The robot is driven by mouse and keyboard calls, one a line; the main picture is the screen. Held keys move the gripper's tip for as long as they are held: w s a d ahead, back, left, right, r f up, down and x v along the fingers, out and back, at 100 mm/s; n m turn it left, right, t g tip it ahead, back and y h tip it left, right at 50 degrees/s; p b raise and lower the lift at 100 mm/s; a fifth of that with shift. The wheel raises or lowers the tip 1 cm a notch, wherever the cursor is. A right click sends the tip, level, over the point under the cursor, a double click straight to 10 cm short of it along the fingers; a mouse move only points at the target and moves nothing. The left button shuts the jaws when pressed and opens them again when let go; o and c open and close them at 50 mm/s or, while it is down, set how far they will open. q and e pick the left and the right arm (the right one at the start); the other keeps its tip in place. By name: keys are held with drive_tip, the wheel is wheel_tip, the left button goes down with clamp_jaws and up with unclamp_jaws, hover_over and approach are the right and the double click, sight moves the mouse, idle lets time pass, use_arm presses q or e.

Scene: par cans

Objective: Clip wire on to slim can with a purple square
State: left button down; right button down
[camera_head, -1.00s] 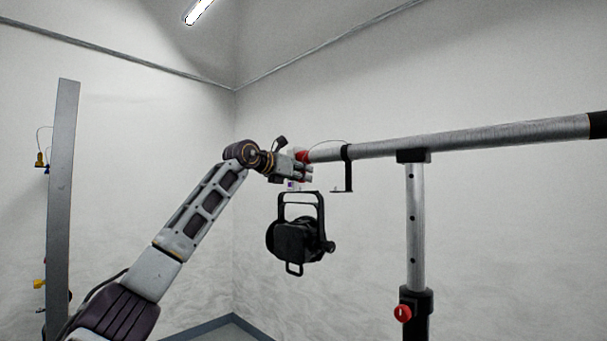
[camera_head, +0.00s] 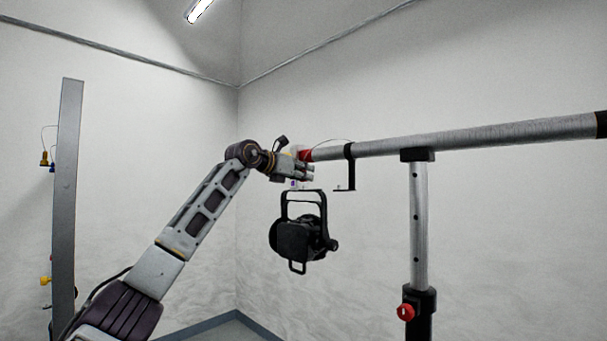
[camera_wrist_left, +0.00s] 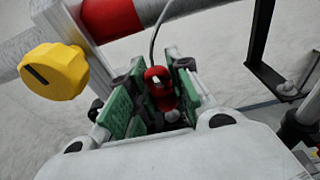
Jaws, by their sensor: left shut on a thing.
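A black can lamp (camera_head: 306,240) hangs in its yoke below the left end of the silver pipe. A small purple mark (camera_head: 293,184) shows just above the yoke, partly hidden by my gripper. My left gripper (camera_head: 308,171) is at the pipe's red-banded end, above the can. In the left wrist view its green-padded fingers (camera_wrist_left: 160,95) are shut on a red clip (camera_wrist_left: 160,86). A thin wire (camera_wrist_left: 153,40) runs up from the clip. In the head view the wire arcs over the pipe. I cannot tell whether the clip touches anything on the can. My right gripper is out of view.
The silver pipe (camera_head: 460,137) rests on an upright stand (camera_head: 418,225) with a red knob (camera_head: 405,312). A black bracket (camera_head: 351,170) hangs from the pipe, right of my gripper. A yellow knob (camera_wrist_left: 53,72) sits close by. A grey post (camera_head: 64,200) stands at left.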

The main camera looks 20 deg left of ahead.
use_arm(q)
drive_tip(key=shift+f, duration=1.1)
idle(2.8)
drive_tip(key=shift+f, duration=0.1)
idle(0.4)
drive_tip(key=c, duration=1.2)
unclamp_jaws()
drive_tip(key=v, duration=1.2)
